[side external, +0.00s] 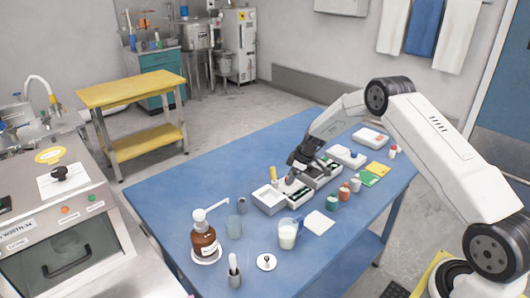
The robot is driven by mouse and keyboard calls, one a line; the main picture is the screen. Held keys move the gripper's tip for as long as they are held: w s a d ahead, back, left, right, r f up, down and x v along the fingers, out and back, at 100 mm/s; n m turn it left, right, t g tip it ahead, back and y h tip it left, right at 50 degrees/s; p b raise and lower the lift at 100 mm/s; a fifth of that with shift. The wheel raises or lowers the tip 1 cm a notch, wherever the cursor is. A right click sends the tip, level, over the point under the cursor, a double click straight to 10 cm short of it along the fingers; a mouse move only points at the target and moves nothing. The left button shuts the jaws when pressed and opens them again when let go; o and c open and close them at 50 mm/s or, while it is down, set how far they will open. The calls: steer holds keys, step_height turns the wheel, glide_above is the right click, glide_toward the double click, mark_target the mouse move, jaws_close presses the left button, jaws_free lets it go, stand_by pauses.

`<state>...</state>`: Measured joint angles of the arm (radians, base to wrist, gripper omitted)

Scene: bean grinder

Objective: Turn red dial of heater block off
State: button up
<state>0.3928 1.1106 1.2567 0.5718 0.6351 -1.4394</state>
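A row of low white block-like units stands on the blue table (205,170). My gripper (291,176) is low over the middle of this row, its dark fingers pointing down. A small red spot (289,181), possibly the red dial, shows right at the fingertips on a white unit (292,190), which may be the heater block. The fingers are too small and dark to tell whether they touch it or are open or shut. The dial's setting cannot be read.
Left of my gripper are an open white box (269,199) and a yellow-topped item (273,173). The table's left back part is clear.

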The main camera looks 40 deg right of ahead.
steer(key=shift+r, duration=0.1)
steer(key=v, duration=0.7)
steer(key=shift+s+r, duration=0.2)
steer(key=shift+r, duration=0.05)
steer(key=shift+d, duration=0.1)
stand_by(0.3)
steer(key=s+a+r+m+g+h, duration=0.15)
steer(key=s+a+r+m, duration=0.35)
steer(key=s+a, duration=0.6)
steer(key=s+a+r+m, duration=0.1)
steer(key=s+a, duration=0.3)
steer(key=s, duration=0.3)
steer(key=s+a+r+m+h, duration=0.1)
steer(key=s+a, duration=0.3)
steer(key=s, duration=0.4)
steer(key=shift+s+r, duration=0.2)
steer(key=shift+r, duration=0.05)
steer(key=shift+a+t, duration=0.1)
steer(key=shift+t, duration=0.15)
